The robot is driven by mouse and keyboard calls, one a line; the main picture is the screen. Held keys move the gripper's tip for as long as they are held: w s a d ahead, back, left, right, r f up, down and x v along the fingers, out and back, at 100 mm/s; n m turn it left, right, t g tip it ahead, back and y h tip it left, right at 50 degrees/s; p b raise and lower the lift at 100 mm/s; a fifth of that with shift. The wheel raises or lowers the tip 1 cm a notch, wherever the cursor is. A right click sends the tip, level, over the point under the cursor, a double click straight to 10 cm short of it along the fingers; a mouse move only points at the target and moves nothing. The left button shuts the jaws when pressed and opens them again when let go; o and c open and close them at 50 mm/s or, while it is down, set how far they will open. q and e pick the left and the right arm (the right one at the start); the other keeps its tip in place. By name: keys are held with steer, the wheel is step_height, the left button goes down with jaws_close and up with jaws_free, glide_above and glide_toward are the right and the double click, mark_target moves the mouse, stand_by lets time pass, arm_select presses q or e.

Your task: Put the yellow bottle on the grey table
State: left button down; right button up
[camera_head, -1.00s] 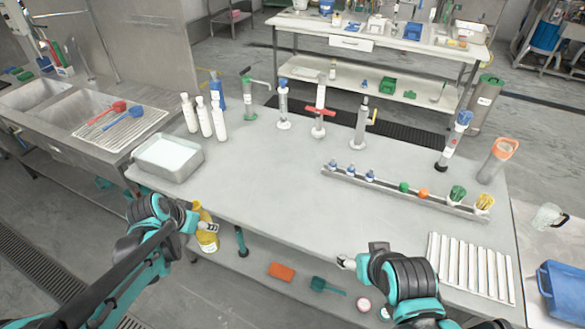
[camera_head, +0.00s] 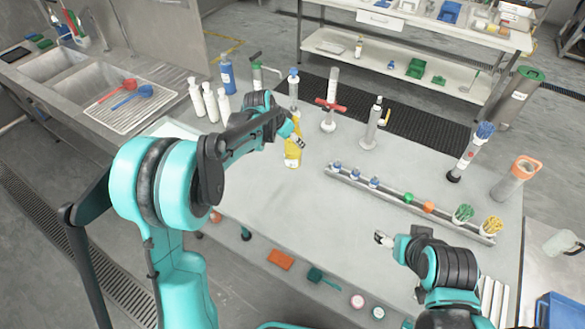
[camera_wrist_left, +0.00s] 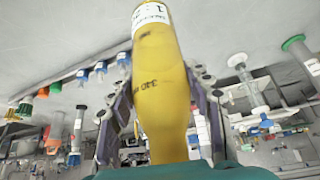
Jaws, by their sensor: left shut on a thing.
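The yellow bottle (camera_head: 292,156) is upright over the middle-left of the grey table (camera_head: 262,205). I cannot tell whether its base touches the table top. My left gripper (camera_head: 294,139) is shut on the bottle near its upper part. The left wrist view shows the yellow bottle (camera_wrist_left: 160,85) between the two fingers of the left gripper (camera_wrist_left: 160,110), with a white label at one end. My right gripper (camera_head: 383,238) is over the table's front right part, with no object seen in it; its finger opening is too small to judge.
White bottles (camera_head: 210,102) and a blue bottle (camera_head: 227,74) stand behind my left arm. A rack (camera_head: 385,190) with small colored items lies to the right. Tall cylinders (camera_head: 372,125) stand at the back. The table's front middle is clear.

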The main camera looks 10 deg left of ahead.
arm_select(q)
steer(key=s+a+f+b, duration=0.3)
steer(key=s+f, duration=0.3)
steer(key=f, duration=0.2)
steer(key=shift+s+a+f, duration=0.3)
steer(key=shift+a+f, duration=0.1)
steer(key=shift+a, duration=0.4)
steer(key=shift+f, duration=0.2)
steer(key=c, duration=0.7)
jaws_free()
steer(key=shift+r, duration=0.1)
